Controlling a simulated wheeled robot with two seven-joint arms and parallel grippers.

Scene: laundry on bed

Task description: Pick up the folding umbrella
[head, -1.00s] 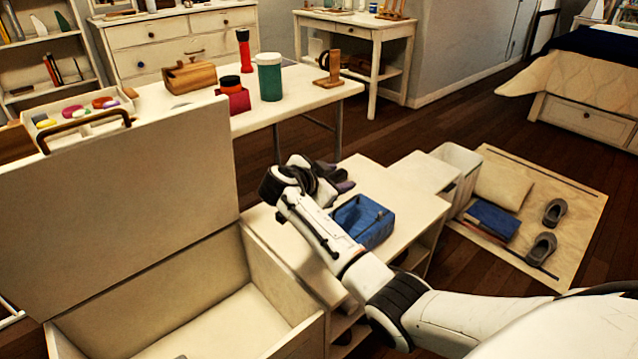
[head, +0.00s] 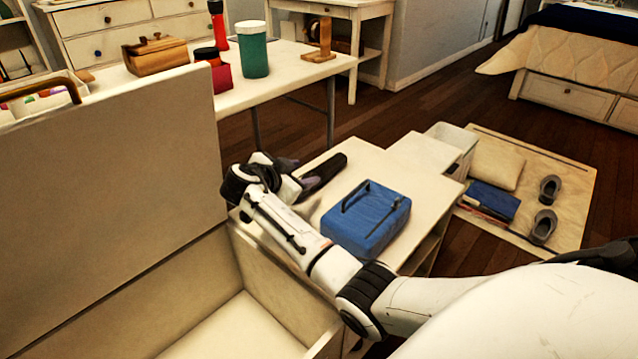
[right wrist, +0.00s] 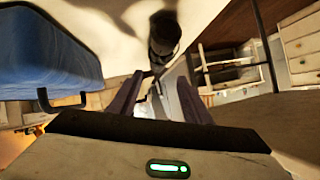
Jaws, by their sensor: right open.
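The folding umbrella is a black cylinder (head: 325,174) lying on the low pale shelf top, behind the blue case (head: 366,216). In the right wrist view the umbrella (right wrist: 165,36) shows just beyond the fingertips, roughly in line with the gap between them. My right gripper (head: 298,176) is at the left end of the umbrella, its purple-grey fingers spread with nothing seen between them. It also shows in the right wrist view (right wrist: 157,100). Whether a finger touches the umbrella cannot be told. The umbrella's near end is partly hidden by the gripper. My left gripper is not in view.
The blue case stands close on the near side of the umbrella. An open chest (head: 120,165) with a raised lid is at the left. A table (head: 285,82) with a green jar (head: 253,50) is behind. Shoes lie on a mat (head: 545,165) at the right.

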